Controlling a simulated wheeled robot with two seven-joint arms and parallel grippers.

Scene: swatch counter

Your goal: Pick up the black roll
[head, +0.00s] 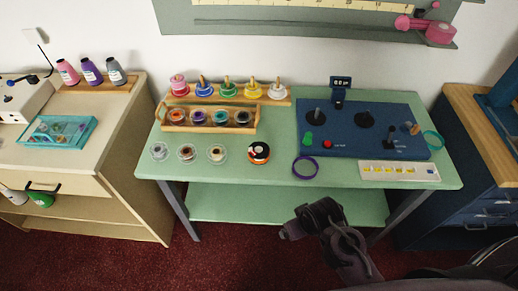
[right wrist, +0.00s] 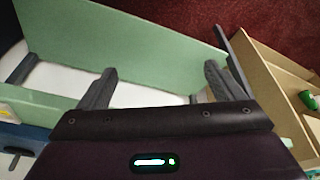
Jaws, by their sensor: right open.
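Another dark roll (head: 242,118) sits at the right end of a wooden caddy (head: 208,128), beside orange, purple and blue rolls. My right gripper (head: 300,222) is in front of the table's front edge, below and to the right of the black roll and apart from it. The right wrist view shows its two fingers (right wrist: 158,88) spread with nothing between them. That view shows the green table and its legs but no roll. My left gripper is out of view.
Several coloured spools (head: 228,88) stand behind the caddy. A cream cabinet (head: 100,190) is left, a blue one (head: 455,200) right.

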